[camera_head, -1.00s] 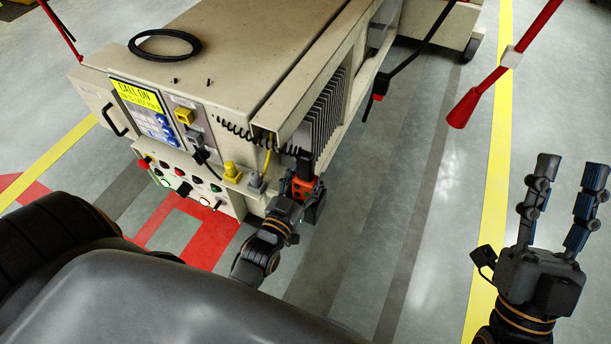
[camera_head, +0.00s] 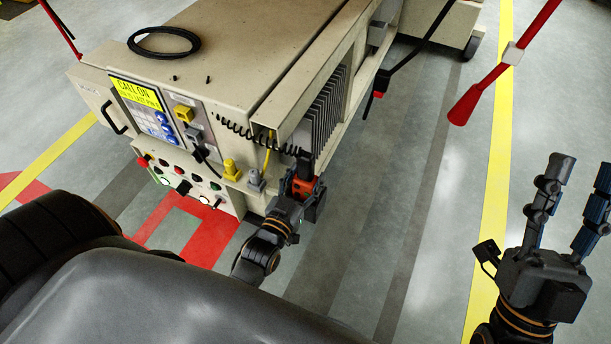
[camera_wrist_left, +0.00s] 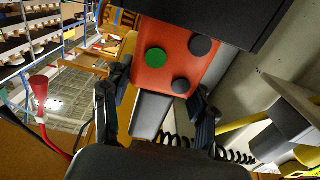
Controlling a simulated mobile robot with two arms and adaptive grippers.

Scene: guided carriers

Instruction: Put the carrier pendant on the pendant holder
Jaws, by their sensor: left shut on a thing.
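The carrier pendant (camera_head: 302,188) is orange and sits in my left gripper (camera_head: 300,199), beside the carrier's front right corner. In the left wrist view the pendant (camera_wrist_left: 168,68) shows a green button and several dark ones, with a grey end between the fingers of my left gripper (camera_wrist_left: 155,108). A black block (camera_wrist_left: 215,14) covers its far end; I cannot tell whether this is the pendant holder or whether they touch. A coiled black cable (camera_head: 255,134) runs along the carrier towards the pendant. My right gripper (camera_head: 582,172) is open and empty at the right.
The beige carrier (camera_head: 215,45) has a control panel (camera_head: 165,115) with buttons, yellow and grey plugs and a finned grey block (camera_head: 325,112). A cable loop (camera_head: 164,44) lies on top. A red-ended bar (camera_head: 465,106) hangs at upper right.

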